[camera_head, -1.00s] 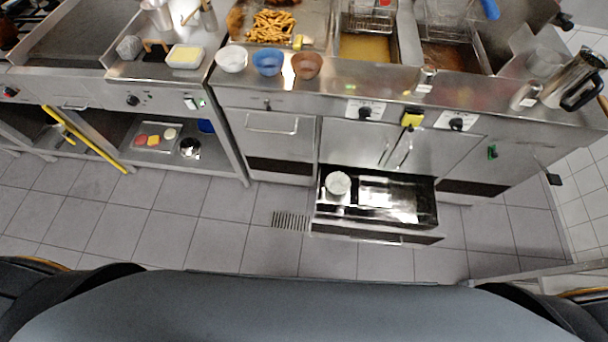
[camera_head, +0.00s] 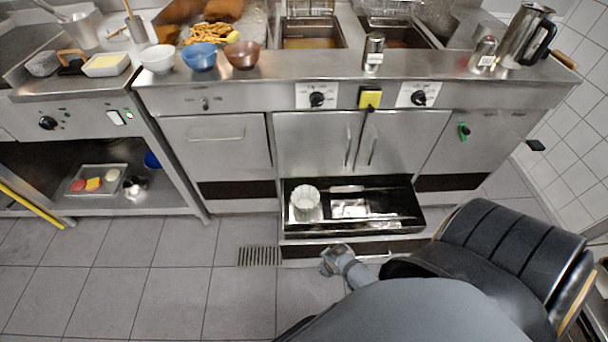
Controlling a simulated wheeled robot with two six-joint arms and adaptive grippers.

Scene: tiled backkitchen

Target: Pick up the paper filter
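The paper filter (camera_head: 305,205) is a white, fluted, round cup-like piece. It stands in the left part of the pulled-out lower drawer (camera_head: 402,230) beneath the fryers. Nothing of mine touches it. A small grey jointed part of mine shows in front of the drawer's front edge, below and right of the filter. No gripper fingers can be made out, and neither gripper is clearly in view.
Shiny metal pieces (camera_head: 350,205) lie right of the filter. A drain grate (camera_head: 259,256) is in the floor left of the drawer. Fryer cabinet doors (camera_head: 310,142) stand shut above. Bowls (camera_head: 199,58) and shakers (camera_head: 373,50) are on the counter.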

